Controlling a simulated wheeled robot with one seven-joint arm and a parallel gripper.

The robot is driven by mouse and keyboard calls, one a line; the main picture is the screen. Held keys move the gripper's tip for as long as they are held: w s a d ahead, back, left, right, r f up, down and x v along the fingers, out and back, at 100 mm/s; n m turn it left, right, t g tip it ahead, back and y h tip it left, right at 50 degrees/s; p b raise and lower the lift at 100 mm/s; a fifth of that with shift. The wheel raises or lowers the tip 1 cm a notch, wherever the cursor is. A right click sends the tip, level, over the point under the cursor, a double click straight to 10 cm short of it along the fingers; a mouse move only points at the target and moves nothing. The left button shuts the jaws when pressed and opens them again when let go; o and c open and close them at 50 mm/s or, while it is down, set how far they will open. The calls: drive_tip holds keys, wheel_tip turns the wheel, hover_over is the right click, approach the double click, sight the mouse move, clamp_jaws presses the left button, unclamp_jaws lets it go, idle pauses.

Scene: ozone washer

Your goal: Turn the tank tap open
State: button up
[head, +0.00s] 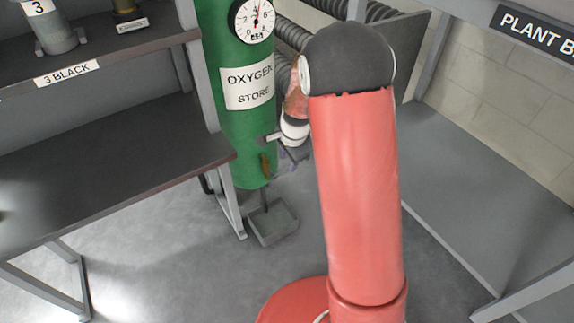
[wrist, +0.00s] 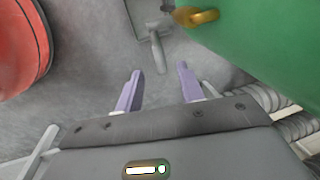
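The green tank (head: 232,120), labelled OXYGEN STORE, stands upright between the benches in the head view. A small brass-coloured tap (head: 265,166) is low on its front. In the wrist view the tank (wrist: 265,40) fills the upper right and the yellow tap (wrist: 199,17) shows at the top edge. My gripper (wrist: 160,68) is open, its two purple fingers apart with nothing between them. The tap is beyond the fingertips, towards the right finger, and apart from them. In the head view my gripper (head: 288,156) is small and partly hidden, just right of the tap.
A grey tray (head: 259,232) sits on the floor below the tank. A dial gauge (head: 254,20) is on the tank's upper part. A dark bench (head: 110,170) is at left and a grey bench (head: 480,200) at right. Ribbed hose (head: 292,36) runs behind the tank.

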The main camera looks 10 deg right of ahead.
sight(287, 169)
drive_tip(key=f, duration=0.4)
drive_tip(key=shift+w+a+f, duration=0.1)
drive_tip(key=shift+w+f, duration=0.05)
drive_tip(key=shift+w, duration=0.25)
clamp_jaws()
